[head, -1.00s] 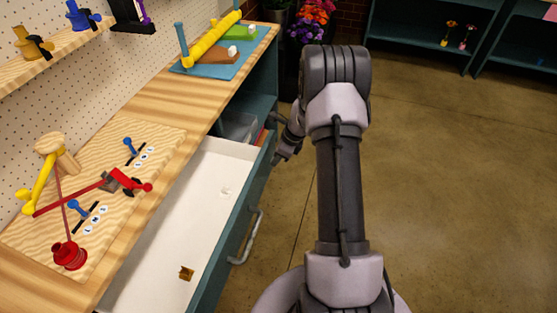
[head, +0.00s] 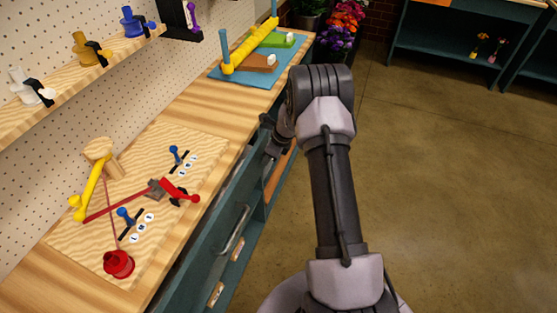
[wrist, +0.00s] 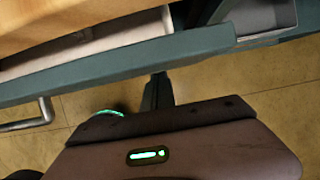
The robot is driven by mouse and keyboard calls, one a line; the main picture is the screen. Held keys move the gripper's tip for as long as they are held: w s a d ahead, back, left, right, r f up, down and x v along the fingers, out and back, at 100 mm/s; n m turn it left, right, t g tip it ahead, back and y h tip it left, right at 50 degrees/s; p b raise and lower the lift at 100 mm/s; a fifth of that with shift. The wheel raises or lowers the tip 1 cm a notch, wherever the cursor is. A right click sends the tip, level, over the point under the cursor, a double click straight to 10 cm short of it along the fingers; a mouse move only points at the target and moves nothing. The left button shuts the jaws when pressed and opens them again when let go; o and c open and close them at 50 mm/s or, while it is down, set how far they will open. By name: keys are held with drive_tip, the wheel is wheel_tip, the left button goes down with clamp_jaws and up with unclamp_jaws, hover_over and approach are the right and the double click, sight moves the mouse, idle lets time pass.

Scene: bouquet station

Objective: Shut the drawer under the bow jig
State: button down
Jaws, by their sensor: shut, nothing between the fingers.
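The drawer (head: 207,243) under the bow jig (head: 140,215) is nearly shut in the head view, its teal front close to the bench edge. The wrist view shows the drawer's teal rim (wrist: 140,62) with a narrow strip of white interior behind it, so a gap remains open. Its metal handle (head: 235,230) shows in both views. My gripper (wrist: 158,90) is shut and empty, its fingertips at the outer face of the drawer front near its far end. I cannot tell whether they touch it.
A blue tray (head: 243,78) with a yellow roller stands at the bench's far end. Spools sit on the pegboard shelf (head: 75,75). More handles (head: 216,294) show lower on the cabinet. The floor (head: 450,200) to the right is clear.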

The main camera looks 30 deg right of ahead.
drive_tip(key=w+a, duration=0.1)
drive_tip(key=w, duration=0.1)
drive_tip(key=w+a, duration=0.2)
drive_tip(key=shift+r+p, duration=0.1)
drive_tip(key=shift+p, duration=0.2)
drive_tip(key=shift+r, duration=0.1)
